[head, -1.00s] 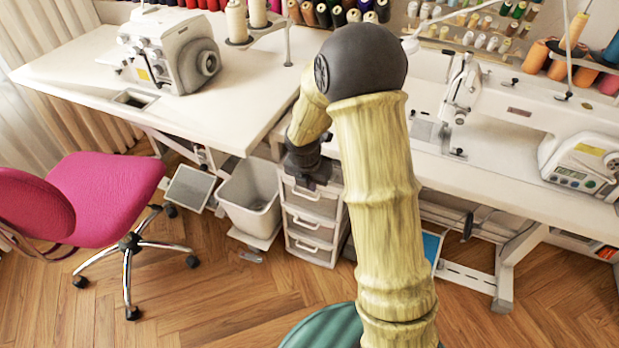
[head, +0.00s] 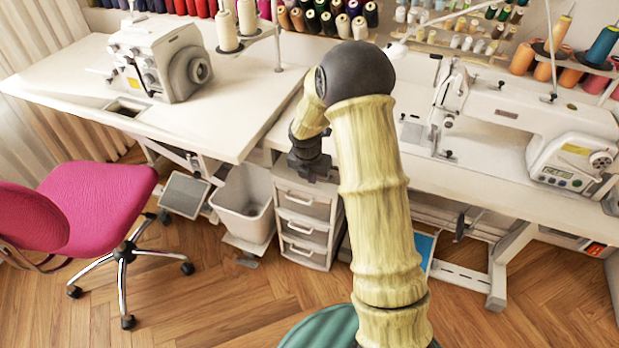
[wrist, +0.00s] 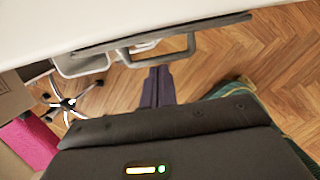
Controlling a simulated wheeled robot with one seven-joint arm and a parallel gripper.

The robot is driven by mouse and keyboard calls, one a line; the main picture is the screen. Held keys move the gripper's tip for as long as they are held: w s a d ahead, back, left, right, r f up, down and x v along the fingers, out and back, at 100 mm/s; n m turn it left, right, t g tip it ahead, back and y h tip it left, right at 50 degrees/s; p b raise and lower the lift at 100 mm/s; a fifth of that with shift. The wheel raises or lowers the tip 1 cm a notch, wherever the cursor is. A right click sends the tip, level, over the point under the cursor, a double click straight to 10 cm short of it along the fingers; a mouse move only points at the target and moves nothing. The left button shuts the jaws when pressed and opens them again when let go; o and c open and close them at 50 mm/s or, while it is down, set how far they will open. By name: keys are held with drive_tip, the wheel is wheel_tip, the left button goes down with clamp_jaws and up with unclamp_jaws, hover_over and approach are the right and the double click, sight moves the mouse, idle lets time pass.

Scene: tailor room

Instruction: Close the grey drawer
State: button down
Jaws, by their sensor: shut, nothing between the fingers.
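A small white drawer unit (head: 331,236) stands under the tables, with several grey drawer fronts and pale handles. Its top grey drawer (head: 304,204) is just below my gripper (head: 314,175); I cannot tell how far it is pulled out. My gripper is shut and empty, pointing down at the top of the unit; contact cannot be told. My arm hides part of the unit's right side.
A light grey bin (head: 244,200) stands left of the unit. A pink chair (head: 100,205) is further left. White sewing tables (head: 240,105) overhang the unit, carrying machines (head: 165,60). The wooden floor (head: 210,300) in front is clear.

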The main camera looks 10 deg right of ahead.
drive_tip(key=shift+w+d+p, duration=0.65)
drive_tip(key=shift+w+d, duration=0.15)
drive_tip(key=shift+w, duration=0.25)
drive_tip(key=shift+s+a+r, duration=0.1)
drive_tip(key=shift+s+a, duration=0.15)
drive_tip(key=s+a+r+p, duration=0.3)
drive_tip(key=s+r, duration=0.1)
drive_tip(key=r, duration=0.6)
drive_tip(key=shift+s+a+r, duration=0.15)
drive_tip(key=shift+s+r, duration=0.05)
drive_tip(key=shift+s, duration=0.15)
drive_tip(key=shift+w, duration=0.1)
